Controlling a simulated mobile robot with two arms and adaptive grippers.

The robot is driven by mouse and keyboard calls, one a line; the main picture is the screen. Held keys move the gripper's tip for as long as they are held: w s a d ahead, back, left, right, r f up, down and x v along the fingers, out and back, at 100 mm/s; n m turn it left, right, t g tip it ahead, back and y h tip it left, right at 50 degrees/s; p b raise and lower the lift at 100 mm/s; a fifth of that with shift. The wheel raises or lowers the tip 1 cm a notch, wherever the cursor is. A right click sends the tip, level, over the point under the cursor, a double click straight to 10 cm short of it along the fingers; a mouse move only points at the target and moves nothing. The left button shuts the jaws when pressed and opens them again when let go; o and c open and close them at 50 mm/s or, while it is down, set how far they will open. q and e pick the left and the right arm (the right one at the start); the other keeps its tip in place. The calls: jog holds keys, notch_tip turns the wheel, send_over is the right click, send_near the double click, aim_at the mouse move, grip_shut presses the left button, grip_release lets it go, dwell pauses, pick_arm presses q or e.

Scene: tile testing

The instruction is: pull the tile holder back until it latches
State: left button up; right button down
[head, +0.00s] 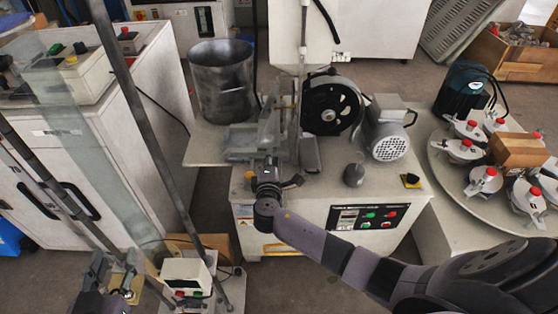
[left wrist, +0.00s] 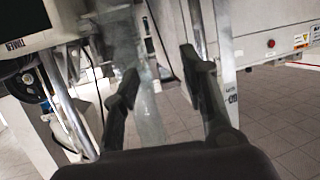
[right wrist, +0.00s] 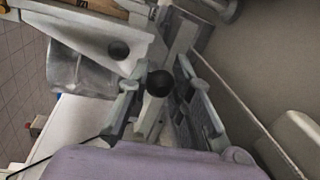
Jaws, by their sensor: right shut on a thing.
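The tile holder (head: 240,143) is a grey metal assembly on the white bench machine, left of the black wheel in the head view. In the right wrist view its grey metal plates (right wrist: 130,38) fill the upper middle. My right gripper (head: 268,168) is at the holder's near end. In the right wrist view the fingers of my right gripper (right wrist: 160,100) stand either side of a grey bar with a black ball knob (right wrist: 158,83); the exact contact is partly hidden. My left gripper (head: 116,272) is low at the left, its fingers apart and empty in the left wrist view (left wrist: 160,78).
A black wheel (head: 331,104) and a motor (head: 390,139) stand right of the holder. A metal bucket (head: 222,85) stands behind it. A control panel (head: 368,217) is on the machine front. A round table (head: 445,195) with red-topped parts is at the right.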

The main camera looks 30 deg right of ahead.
jog(key=shift+w+a+f, duration=0.1)
jog(key=shift+a, duration=0.35)
jog(key=c, duration=1.4)
grip_release()
jog(key=v, duration=1.2)
jog(key=shift+d, duration=0.1)
